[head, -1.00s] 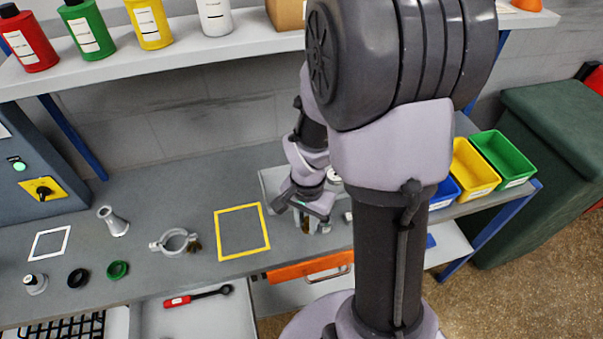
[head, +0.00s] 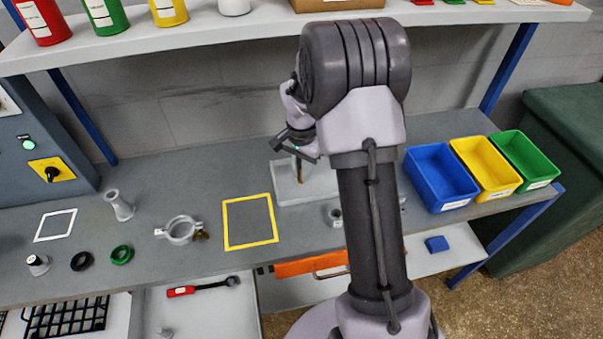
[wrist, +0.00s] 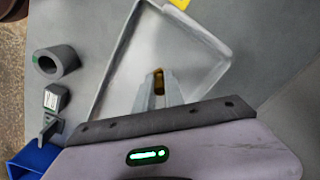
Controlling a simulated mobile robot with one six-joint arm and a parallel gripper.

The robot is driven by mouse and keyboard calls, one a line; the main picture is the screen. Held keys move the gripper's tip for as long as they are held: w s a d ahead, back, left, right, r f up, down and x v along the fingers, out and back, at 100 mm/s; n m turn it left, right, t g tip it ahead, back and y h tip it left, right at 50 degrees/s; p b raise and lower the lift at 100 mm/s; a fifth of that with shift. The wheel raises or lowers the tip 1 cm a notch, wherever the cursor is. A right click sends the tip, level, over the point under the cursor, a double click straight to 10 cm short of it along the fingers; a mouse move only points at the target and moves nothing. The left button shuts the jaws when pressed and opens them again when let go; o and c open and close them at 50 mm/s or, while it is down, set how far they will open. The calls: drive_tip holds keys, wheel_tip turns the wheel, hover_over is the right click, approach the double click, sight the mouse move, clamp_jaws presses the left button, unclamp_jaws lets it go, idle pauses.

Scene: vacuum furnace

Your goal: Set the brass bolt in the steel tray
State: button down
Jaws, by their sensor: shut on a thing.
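The steel tray (head: 285,198) is a shallow light-grey tray on the bench, partly hidden behind my arm in the head view. In the wrist view its rim (wrist: 107,68) and bare floor surround my fingertips. My gripper (head: 300,168) points down over the tray. In the wrist view my gripper (wrist: 159,88) is shut on the brass bolt (wrist: 158,86), of which only a small part shows between the fingers. I cannot tell whether the bolt touches the tray floor.
A grey ring (wrist: 57,62) and small fittings (wrist: 56,97) lie beside the tray. Blue (head: 440,178), yellow (head: 487,165) and green (head: 525,160) bins stand at the right. A yellow-outlined square (head: 250,222) and a pipe clamp (head: 180,229) are to the left. The shelf (head: 250,30) overhangs behind.

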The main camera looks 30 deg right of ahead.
sight(300, 169)
drive_tip(key=c, duration=1.2)
unclamp_jaws()
drive_tip(key=r+p, duration=0.1)
drive_tip(key=r, duration=0.2)
drive_tip(key=r+p, duration=0.1)
drive_tip(key=r, duration=0.2)
drive_tip(key=r+p, duration=0.1)
drive_tip(key=r, duration=0.2)
drive_tip(key=shift+s+a, duration=0.1)
drive_tip(key=shift+a, duration=0.2)
drive_tip(key=s+a+r+n+t, duration=0.2)
drive_tip(key=s+a+r, duration=0.3)
drive_tip(key=r, duration=0.4)
drive_tip(key=s+a+r+n+t+y, duration=0.1)
drive_tip(key=s+a+r+n+t, duration=0.1)
drive_tip(key=s+a, duration=0.4)
drive_tip(key=s+a+r+n+t+y, duration=0.1)
drive_tip(key=s+a+r+n, duration=0.2)
drive_tip(key=s, duration=1)
drive_tip(key=a+r, duration=0.2)
drive_tip(key=a, duration=0.1)
drive_tip(key=shift+a+r+n+t, duration=0.25)
drive_tip(key=shift+r+n+t, duration=0.05)
drive_tip(key=shift+n+t, duration=0.1)
drive_tip(key=shift+f, duration=0.1)
